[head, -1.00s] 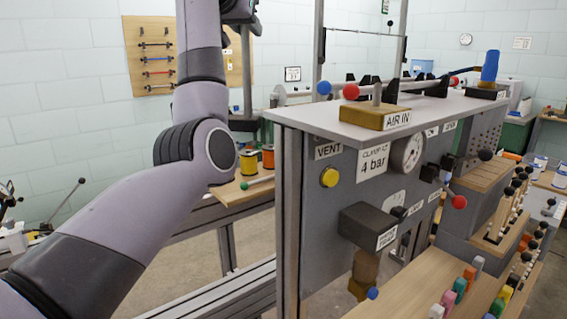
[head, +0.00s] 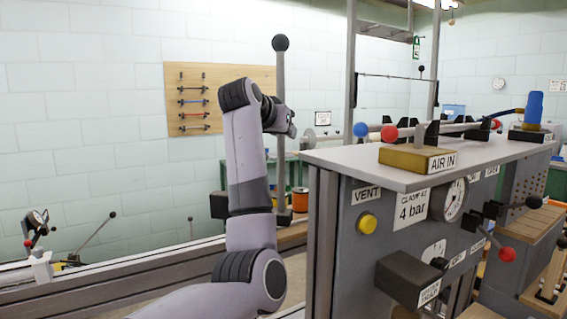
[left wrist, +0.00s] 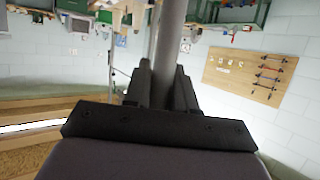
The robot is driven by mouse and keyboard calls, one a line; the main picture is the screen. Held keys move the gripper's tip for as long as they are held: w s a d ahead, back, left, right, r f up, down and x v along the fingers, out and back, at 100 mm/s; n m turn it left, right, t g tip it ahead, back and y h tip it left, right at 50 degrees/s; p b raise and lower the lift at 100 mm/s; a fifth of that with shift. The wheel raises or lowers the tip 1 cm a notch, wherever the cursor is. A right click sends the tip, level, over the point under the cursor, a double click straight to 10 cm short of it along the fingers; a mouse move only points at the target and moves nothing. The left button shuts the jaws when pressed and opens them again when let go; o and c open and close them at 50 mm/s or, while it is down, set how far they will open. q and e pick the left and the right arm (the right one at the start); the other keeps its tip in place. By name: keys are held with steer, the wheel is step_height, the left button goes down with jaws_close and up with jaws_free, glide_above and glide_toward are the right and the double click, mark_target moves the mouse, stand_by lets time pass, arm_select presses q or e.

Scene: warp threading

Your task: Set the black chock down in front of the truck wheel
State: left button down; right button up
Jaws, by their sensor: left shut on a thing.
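My left gripper (head: 284,122) is beside a tall upright grey rod with a black ball on top (head: 280,43) in the head view. In the left wrist view its dark fingers (left wrist: 162,80) are shut on the grey rod (left wrist: 172,28), which runs up out of the picture between them. I cannot make out a black chock or a truck wheel in either view. My right gripper is not in view.
A grey machine cabinet (head: 343,240) with gauge, levers and an AIR IN block (head: 418,158) stands close on the right. A long rail (head: 120,265) crosses at left. A tool board (head: 220,100) hangs on the far wall.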

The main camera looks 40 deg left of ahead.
mark_target(279, 156)
arm_select(q)
steer(key=shift+f, duration=3.1)
steer(key=c, duration=1.1)
jaws_free()
steer(key=shift+f, duration=0.2)
steer(key=shift+c, duration=0.2)
steer(key=shift+o, duration=1.1)
steer(key=shift+s+r, duration=0.1)
steer(key=shift+r, duration=0.05)
